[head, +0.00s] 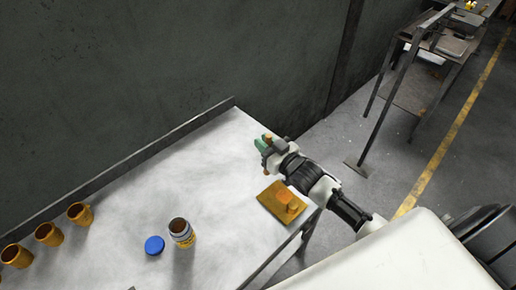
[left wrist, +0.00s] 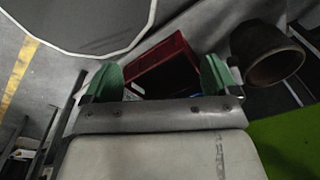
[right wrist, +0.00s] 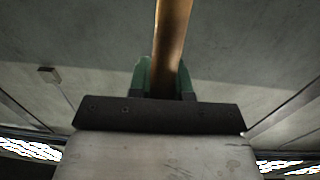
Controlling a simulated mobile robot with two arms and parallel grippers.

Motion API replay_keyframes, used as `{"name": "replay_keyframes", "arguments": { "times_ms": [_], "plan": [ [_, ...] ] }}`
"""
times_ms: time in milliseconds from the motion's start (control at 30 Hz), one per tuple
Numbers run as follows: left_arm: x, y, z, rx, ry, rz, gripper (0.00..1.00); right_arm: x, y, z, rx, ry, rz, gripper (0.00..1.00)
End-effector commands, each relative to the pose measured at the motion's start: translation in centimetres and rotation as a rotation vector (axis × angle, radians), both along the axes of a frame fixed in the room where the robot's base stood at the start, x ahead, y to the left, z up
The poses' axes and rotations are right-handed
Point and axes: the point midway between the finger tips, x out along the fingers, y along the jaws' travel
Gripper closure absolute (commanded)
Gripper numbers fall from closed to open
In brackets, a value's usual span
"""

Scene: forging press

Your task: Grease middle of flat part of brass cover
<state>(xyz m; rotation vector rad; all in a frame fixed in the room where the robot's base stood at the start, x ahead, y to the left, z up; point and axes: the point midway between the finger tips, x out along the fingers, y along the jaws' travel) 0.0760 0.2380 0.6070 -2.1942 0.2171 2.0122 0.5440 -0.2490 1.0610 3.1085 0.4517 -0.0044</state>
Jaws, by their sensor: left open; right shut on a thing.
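The brass cover (head: 270,199) lies on the pale table at its right corner. It has a flat plate with raised round parts on it. My right gripper (head: 262,144) is beyond the cover, over the table's far edge. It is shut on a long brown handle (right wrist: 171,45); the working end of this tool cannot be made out. An open jar (head: 182,234) stands on the table, with a blue lid (head: 154,245) beside it. My left gripper (left wrist: 160,78) is open and empty in the left wrist view. It does not show in the head view.
Several brass cups (head: 80,213) stand along the table's left side. A raised rim (head: 140,157) runs along the table's wall side. A metal rack (head: 412,95) stands beyond. The left wrist view shows a red crate (left wrist: 158,52) and a dark bucket (left wrist: 268,55).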

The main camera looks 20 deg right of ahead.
Motion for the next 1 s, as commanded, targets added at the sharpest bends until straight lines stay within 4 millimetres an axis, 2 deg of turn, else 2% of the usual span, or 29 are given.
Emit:
{"name": "replay_keyframes", "arguments": {
  "times_ms": [167,367,600,1000],
  "plan": [
    [0.8,-1.1,-0.6,-0.015,-0.013,0.0,0.11,0.1,-0.2,-0.8,-0.002,0.0,0.0,1.0],
    [1.0,-0.8,-2.5,-0.012,-0.017,-0.002,0.11,0.1,-0.2,-2.8,-0.002,-0.001,0.0,1.0],
    [0.4,-0.2,-4.6,-0.002,-0.007,-0.004,0.11,0.1,-0.2,-5.0,-0.002,-0.001,0.0,1.0],
    [0.4,-0.1,-4.6,-0.001,-0.006,-0.001,0.11,0.0,0.0,-5.0,-0.001,0.0,0.001,1.0]
  ]
}}
